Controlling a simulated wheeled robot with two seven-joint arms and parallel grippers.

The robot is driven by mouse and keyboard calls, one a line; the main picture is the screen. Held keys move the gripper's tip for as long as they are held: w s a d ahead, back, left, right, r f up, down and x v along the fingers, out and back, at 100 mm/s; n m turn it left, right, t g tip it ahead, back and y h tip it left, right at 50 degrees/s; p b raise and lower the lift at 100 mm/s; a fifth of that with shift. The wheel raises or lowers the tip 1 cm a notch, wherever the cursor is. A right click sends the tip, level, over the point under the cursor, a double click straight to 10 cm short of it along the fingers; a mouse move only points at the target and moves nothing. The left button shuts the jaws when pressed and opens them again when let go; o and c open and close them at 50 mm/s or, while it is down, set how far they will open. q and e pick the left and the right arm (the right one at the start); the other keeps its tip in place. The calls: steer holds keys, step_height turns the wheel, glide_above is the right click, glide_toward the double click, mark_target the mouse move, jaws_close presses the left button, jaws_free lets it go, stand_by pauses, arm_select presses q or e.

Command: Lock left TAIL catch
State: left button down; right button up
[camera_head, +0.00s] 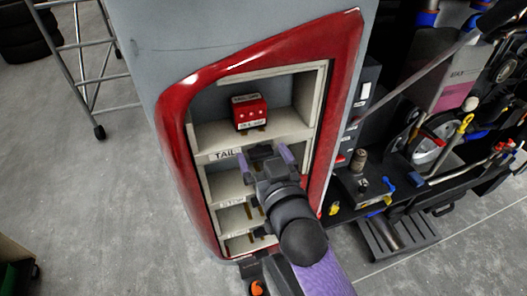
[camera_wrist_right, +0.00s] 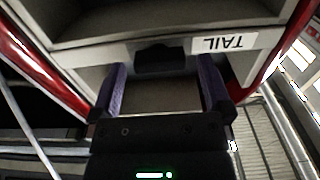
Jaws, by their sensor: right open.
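The TAIL label (camera_head: 226,154) is on the front edge of a pale shelf in the red-framed housing; it appears upside down in the wrist view (camera_wrist_right: 224,43). A dark catch (camera_wrist_right: 160,58) sits on that edge beside the label. My right gripper (camera_head: 265,157) is in front of this edge, its purple fingers open and apart. In the wrist view the right gripper (camera_wrist_right: 162,85) has one finger on each side of the catch, with nothing held. Whether the fingers touch the edge, and the catch's exact position, cannot be told. My left gripper is not in view.
Lower compartments (camera_head: 233,218) carry more labels. The red frame (camera_head: 177,130) surrounds the opening closely. A cluttered tool bench (camera_head: 400,190) stands at right; a ladder (camera_head: 90,60) stands at left.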

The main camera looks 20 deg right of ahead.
steer(key=shift+c, duration=0.3)
steer(key=c, duration=1.2)
steer(key=n+p, duration=0.2)
steer(key=n, duration=0.1)
steer(key=shift+a+r+n, duration=0.1)
steer(key=shift+r+n, duration=0.05)
steer(key=shift+n, duration=0.15)
steer(key=n+p, duration=0.1)
steer(key=n, duration=0.3)
steer(key=shift+a+n, duration=0.1)
steer(key=shift+n, duration=0.2)
steer(key=n+p, duration=0.1)
steer(key=n, duration=0.3)
steer(key=shift+f, duration=0.2)
steer(key=n, duration=0.5)
steer(key=shift+a+f+n+p, duration=0.1)
steer(key=shift+f+n+p, duration=0.05)
steer(key=shift+n+p, duration=0.2)
